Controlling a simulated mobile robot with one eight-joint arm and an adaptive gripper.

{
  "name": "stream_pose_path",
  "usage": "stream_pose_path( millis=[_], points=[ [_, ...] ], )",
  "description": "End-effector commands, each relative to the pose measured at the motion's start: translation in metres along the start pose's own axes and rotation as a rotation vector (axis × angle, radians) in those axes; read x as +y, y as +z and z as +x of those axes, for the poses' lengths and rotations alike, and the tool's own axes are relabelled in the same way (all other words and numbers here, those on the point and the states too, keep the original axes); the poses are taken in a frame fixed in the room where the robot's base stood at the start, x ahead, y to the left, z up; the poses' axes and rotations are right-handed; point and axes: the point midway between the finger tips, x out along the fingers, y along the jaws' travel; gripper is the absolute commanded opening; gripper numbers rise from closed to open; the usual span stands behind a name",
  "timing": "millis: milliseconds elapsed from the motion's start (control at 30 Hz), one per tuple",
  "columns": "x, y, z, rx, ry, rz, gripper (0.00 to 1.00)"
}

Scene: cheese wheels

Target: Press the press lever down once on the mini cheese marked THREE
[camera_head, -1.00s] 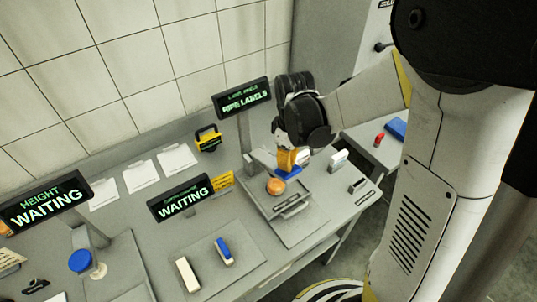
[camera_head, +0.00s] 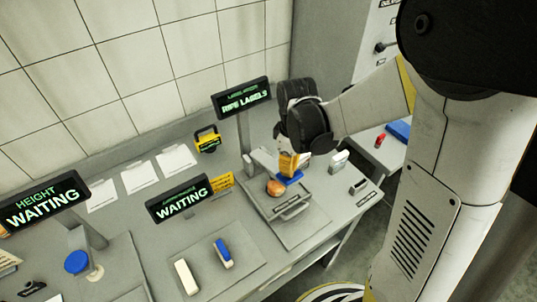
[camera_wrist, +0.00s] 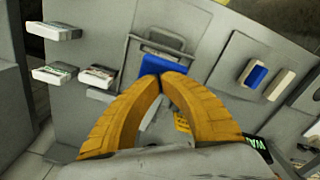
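A round orange mini cheese (camera_head: 274,188) sits on the plate of the label press (camera_head: 290,228); no THREE mark is readable on it. The press's blue lever pad (camera_head: 290,177) is just behind and to the right of the cheese. It also shows in the wrist view (camera_wrist: 160,65). My gripper (camera_head: 288,168) points down right over the blue pad, with its yellow fingertips at or touching it. In the wrist view my fingers (camera_wrist: 164,80) meet at the tips with nothing visible between them. The cheese is hidden in the wrist view.
A sign reading RIPE LABELS (camera_head: 242,98) stands on a post behind the press. White blocks (camera_head: 339,161) lie to the right. A blue-and-white stamp (camera_head: 223,252) and a cream block (camera_head: 186,276) lie on a mat at the front left. A WAITING sign (camera_head: 180,197) stands nearby.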

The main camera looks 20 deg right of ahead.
Motion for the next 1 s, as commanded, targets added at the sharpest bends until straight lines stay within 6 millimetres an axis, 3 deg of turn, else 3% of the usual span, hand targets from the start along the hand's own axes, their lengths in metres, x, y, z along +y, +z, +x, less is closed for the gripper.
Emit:
stream_pose_path(
  millis=[600,1000],
  points=[
    [-0.004,0.007,0.018,0.0,0.0,0.001,0.0],
    [-0.004,0.007,0.018,0.0,0.0,0.0,0.0]
  ],
)
